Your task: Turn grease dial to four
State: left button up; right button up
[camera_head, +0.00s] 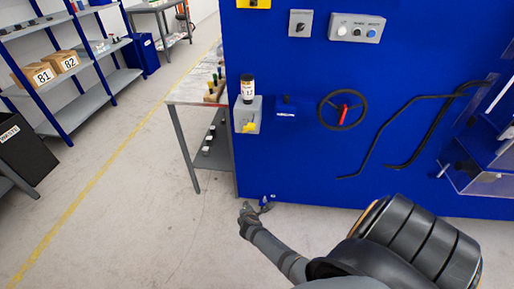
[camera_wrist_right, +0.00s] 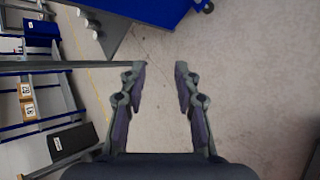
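A grey box with a yellow knob (camera_head: 249,127) is on the front of the blue machine (camera_head: 300,80), near its left edge. A dark-capped container with a pale label (camera_head: 248,89) stands on top of this box. The knob's markings are too small to read, so I cannot tell its setting. Another grey box with a dark knob (camera_head: 300,24) is higher up. My right gripper (camera_head: 257,206) is low, below the yellow knob and apart from it. In the right wrist view its fingers (camera_wrist_right: 161,76) are spread with nothing between them. My left gripper is not in view.
A handwheel with a red handle (camera_head: 342,109) and bent black bars (camera_head: 400,128) are to the right on the machine. A workbench (camera_head: 190,91) adjoins its left side. A blue shelf (camera_head: 70,95) and a waste bin (camera_head: 25,148) are farther left. The floor between is clear.

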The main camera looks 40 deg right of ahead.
jog(key=s+a+f+m+g+y+p, duration=0.1)
jog(key=s+a+f+m+p, duration=0.1)
jog(key=s+f, duration=0.3)
jog(key=s+m, duration=0.1)
jog(key=s, duration=0.1)
jog(key=shift+s+g+y+p, duration=0.3)
jog(key=shift+s+g, duration=0.05)
jog(key=shift+g, duration=0.05)
